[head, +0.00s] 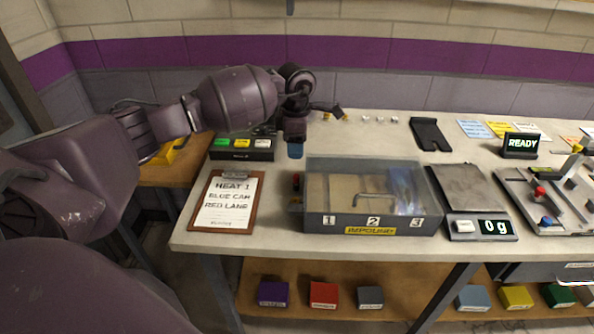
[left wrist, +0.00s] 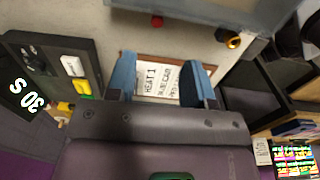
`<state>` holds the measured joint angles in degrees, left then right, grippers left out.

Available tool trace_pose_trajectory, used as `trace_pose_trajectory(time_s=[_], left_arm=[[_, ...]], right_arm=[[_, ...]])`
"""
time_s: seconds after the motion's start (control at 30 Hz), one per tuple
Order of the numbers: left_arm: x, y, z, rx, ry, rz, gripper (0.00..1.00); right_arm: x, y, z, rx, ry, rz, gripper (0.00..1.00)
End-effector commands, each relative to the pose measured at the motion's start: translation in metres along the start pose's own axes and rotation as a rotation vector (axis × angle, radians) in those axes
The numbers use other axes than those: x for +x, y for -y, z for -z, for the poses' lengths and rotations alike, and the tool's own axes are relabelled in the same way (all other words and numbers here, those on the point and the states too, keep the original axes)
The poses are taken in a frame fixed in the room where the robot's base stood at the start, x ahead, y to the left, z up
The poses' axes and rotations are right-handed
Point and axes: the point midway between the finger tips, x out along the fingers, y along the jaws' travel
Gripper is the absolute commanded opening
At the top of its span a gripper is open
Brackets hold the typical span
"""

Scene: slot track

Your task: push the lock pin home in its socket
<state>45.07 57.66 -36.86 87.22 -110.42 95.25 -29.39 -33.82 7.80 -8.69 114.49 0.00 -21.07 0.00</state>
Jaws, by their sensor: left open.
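My left gripper (head: 295,150) is open and empty above the table, behind the clipboard and left of the lidded impound box (head: 385,222). In the left wrist view its two blue fingers (left wrist: 163,82) stand apart, with the clipboard seen between them. A small red knob (head: 296,179) and a dark-and-brass fitting (head: 296,199) show at the box's left side. In the left wrist view the red knob (left wrist: 156,21) and the brass-ringed fitting (left wrist: 230,39) lie beyond the fingertips, apart from them. I cannot tell for sure which is the lock pin or its socket. My right gripper is out of view.
A clipboard (head: 226,218) reading HEAT 1, BLUE CAR, RED LANE lies at the table's left. A button box (head: 242,153) stands behind it. A scale (head: 482,228) showing 0 g and a slot track (head: 555,205) are at the right. The READY display (head: 521,144) stands behind.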

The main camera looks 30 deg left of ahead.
Motion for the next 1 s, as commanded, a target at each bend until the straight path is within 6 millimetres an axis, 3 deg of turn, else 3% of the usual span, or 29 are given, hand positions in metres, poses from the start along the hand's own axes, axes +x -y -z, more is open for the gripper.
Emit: trace_pose_trajectory(time_s=[0.17,0.4,1.0], left_arm=[[0.009,0.001,0.000,0.000,-0.004,0.003,0.48],[0.043,0.001,0.000,0.000,-0.003,0.005,0.48],[0.105,-0.006,0.000,-0.001,-0.002,0.003,0.48]], right_arm=[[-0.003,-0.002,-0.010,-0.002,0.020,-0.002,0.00],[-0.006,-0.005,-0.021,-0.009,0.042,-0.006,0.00],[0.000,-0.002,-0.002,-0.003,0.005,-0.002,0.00]])
